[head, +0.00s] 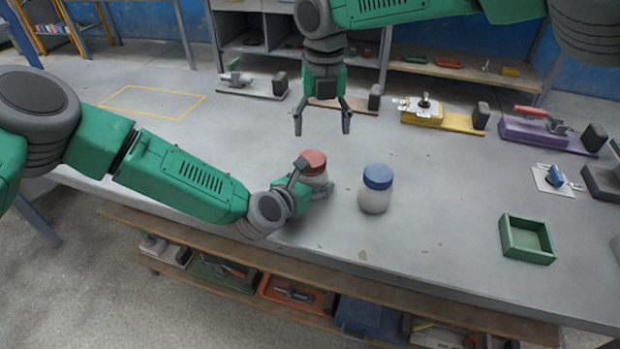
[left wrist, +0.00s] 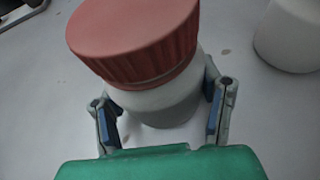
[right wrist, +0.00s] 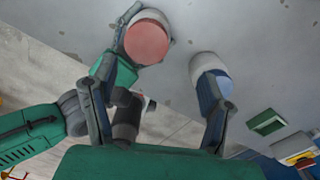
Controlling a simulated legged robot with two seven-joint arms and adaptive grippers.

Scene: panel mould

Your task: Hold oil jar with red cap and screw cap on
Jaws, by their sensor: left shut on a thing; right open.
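The oil jar with the red cap (head: 312,161) stands upright on the table. Its cap also fills the top of the left wrist view (left wrist: 135,35), above the pale body (left wrist: 165,105). My left gripper (head: 312,180) is shut around the jar's body, with one finger on each side (left wrist: 160,115). The cap sits on the jar's top; I cannot tell how tight it is. My right gripper (head: 322,118) is open and empty, pointing down above the table behind the jar. The red cap shows below it in the right wrist view (right wrist: 147,42).
A second jar with a blue cap (head: 377,178) stands just right of the red-capped jar. A green tray (head: 526,240) lies further right. Toggle clamps on coloured bases, including a yellow one (head: 440,118) and a purple one (head: 545,133), line the back. The table's left part is clear.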

